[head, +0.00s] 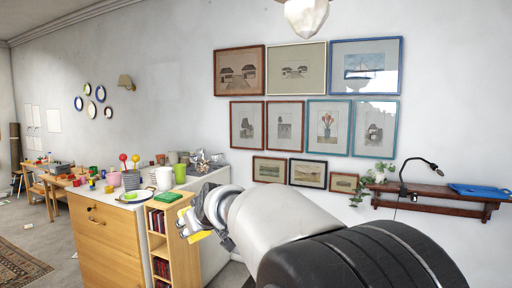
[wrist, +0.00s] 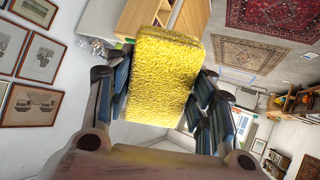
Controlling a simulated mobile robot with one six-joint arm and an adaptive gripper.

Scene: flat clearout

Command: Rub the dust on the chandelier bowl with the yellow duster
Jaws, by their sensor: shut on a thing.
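The chandelier bowl (head: 305,16) is a pale frosted bowl at the top edge of the head view, and its upper part is cut off. No dust on it can be made out. The yellow duster (wrist: 165,75) is a fluffy block between the fingers in the wrist view. My gripper (wrist: 165,95) is shut on it. In the head view, the duster (head: 186,222) shows as a small yellow patch by my gripper (head: 190,228), low in front of the cabinet and well below the bowl. The bowl is not in the wrist view.
A wooden cabinet (head: 105,240) with cups, pots and plates on top stands at left, beside a small bookshelf (head: 160,212). Framed pictures (head: 303,70) cover the wall. A wall shelf (head: 435,193) with a lamp (head: 418,168) is at right. The space below the bowl looks clear.

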